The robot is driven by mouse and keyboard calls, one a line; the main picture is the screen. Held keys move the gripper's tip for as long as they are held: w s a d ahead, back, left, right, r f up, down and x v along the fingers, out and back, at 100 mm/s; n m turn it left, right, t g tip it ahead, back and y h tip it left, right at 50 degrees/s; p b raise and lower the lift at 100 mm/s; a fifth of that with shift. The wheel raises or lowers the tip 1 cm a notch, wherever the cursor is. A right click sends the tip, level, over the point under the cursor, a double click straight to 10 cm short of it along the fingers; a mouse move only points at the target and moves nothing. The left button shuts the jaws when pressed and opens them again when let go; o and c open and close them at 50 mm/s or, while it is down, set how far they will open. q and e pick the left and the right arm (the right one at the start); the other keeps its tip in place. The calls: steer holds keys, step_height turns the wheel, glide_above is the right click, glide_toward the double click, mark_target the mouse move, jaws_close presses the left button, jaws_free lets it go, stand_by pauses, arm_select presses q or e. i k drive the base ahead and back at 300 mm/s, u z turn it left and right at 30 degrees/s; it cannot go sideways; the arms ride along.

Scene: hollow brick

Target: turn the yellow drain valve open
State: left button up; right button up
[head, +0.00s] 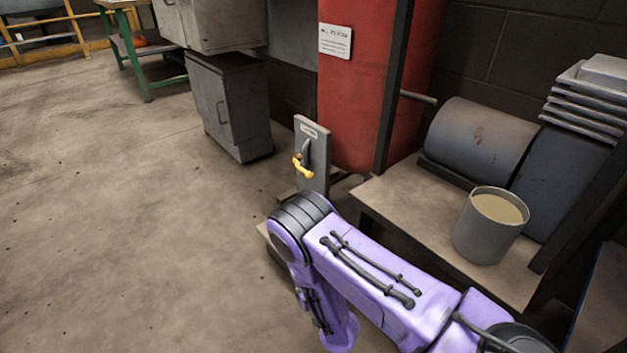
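The forearm points down to the bottom edge. The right gripper is out of the picture. My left arm and gripper do not show.
Right of the panel, a low bench (400,205) holds a grey bucket (490,225) and a dark cylinder (480,140). A grey cabinet (230,105) stands behind on the left. A green-legged table (146,70) is farther back. The concrete floor (110,230) at left is clear.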

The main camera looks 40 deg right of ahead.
mark_target(301, 168)
steer(key=k, duration=1.45)
steer(key=u, duration=1.35)
steer(key=i, duration=1.4)
steer(key=z, duration=3.55)
steer(key=i, duration=0.5)
steer(key=u, duration=0.1)
